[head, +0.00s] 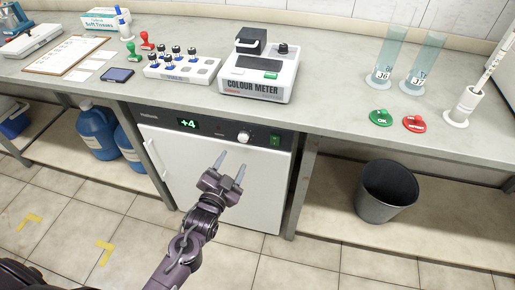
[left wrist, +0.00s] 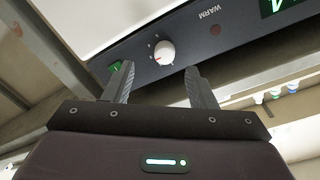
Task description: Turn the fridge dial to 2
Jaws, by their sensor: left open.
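The small white fridge (head: 225,180) stands under the bench, with a dark control panel along its top. Its display (head: 187,123) reads +4. The white round dial (head: 243,136) sits right of the display; it also shows in the left wrist view (left wrist: 164,52), with a red pointer mark and small dots around it. The dial's numbers are too small to read. My left gripper (head: 231,163) is open and empty, in front of the fridge and below the dial in the head view. In the left wrist view the dial lies beyond and between the fingertips (left wrist: 160,82), apart from them. My right gripper is not visible.
A green switch (head: 275,141) sits right of the dial. The bench top (head: 340,125) overhangs above, carrying a colour meter (head: 260,72) and a vial rack (head: 182,66). A grey bin (head: 387,190) stands at right. Blue jugs (head: 97,130) stand left of the fridge.

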